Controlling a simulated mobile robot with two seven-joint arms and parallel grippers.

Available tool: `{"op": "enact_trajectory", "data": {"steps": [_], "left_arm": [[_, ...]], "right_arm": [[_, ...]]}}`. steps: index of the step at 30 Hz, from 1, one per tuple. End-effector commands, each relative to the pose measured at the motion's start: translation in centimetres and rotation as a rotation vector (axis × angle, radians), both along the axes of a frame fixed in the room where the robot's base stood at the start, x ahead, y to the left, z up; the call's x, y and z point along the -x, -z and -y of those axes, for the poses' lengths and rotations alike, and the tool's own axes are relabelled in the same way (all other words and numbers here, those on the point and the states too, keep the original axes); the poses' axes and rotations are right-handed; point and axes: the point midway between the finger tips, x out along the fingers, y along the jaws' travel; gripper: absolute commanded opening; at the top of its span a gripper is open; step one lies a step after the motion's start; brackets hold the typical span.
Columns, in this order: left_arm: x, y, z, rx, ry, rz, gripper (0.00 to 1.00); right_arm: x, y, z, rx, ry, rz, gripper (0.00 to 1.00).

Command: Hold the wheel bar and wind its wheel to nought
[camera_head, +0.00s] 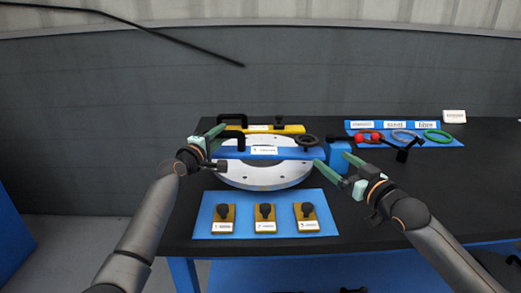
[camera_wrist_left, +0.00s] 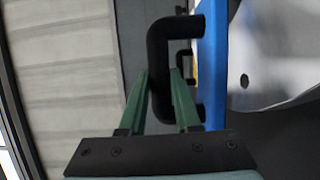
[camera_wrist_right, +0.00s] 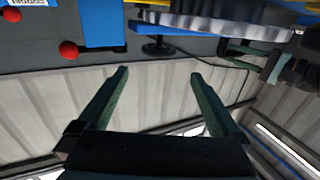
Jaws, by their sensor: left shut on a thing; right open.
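The blue wheel bar (camera_head: 285,153) lies across the white round flange (camera_head: 265,178). My left gripper (camera_head: 217,138) is shut on the black handle (camera_wrist_left: 160,60), with one finger on each side in the left wrist view. My right gripper (camera_head: 332,160) is open and empty, close to the blue block and apart from the wheel. The wheel's reading is too small to tell.
A yellow bar (camera_head: 290,129) with a black handle lies behind. In front, a blue mat (camera_head: 244,229) holds three yellow pieces with black knobs. At the right back, another blue mat (camera_head: 455,143) carries red, blue and green items. The black table (camera_head: 440,185) is clear on the right.

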Motion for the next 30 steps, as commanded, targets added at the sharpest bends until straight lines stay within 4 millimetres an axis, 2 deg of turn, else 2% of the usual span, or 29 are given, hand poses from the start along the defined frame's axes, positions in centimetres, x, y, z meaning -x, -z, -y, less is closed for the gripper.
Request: {"op": "enact_trajectory", "data": {"steps": [1, 19, 30], "left_arm": [[0.0, -0.5, 0.0, 0.008, -0.001, 0.009, 0.00], [0.0, -0.5, 0.0, 0.007, -0.001, 0.008, 0.00], [0.0, -0.5, 0.0, 0.007, -0.001, 0.008, 0.00]], "right_arm": [[0.0, 0.0, 0.0, 0.000, 0.000, 0.000, 1.00], [-0.4, 0.1, 0.2, 0.004, -0.005, -0.005, 1.00], [-4.8, 0.1, -1.8, 0.001, -0.005, -0.006, 1.00]]}}
